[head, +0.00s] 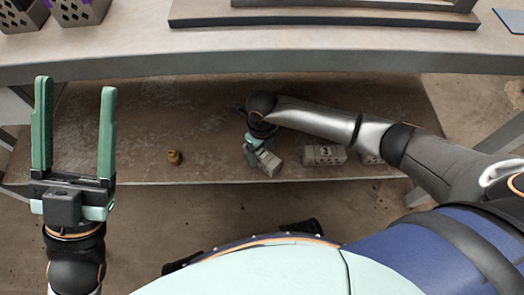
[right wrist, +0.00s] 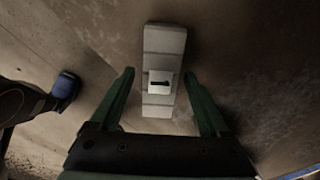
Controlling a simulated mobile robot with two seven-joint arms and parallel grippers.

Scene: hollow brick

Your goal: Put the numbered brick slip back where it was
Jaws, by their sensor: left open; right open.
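A grey brick slip (head: 268,162) lies at an angle on the lower shelf (head: 215,140) in the head view. In the right wrist view the brick slip (right wrist: 163,48) bears a white label with a dark mark like a 1, seen sideways. My right gripper (head: 252,142) is open at this slip; in the right wrist view its fingers (right wrist: 158,75) stand apart on either side, with gaps visible. A slip marked 3 (head: 324,155) lies to the right, and another slip (head: 371,158) is partly hidden by my right arm. My left gripper (head: 76,85) is open and empty.
A small brass-coloured object (head: 175,157) stands on the shelf to the left. The upper table (head: 200,60) overhangs the back of the shelf. Perforated containers (head: 80,12) and a dark-edged tray (head: 330,20) stand on the table. The shelf between brass object and slip is clear.

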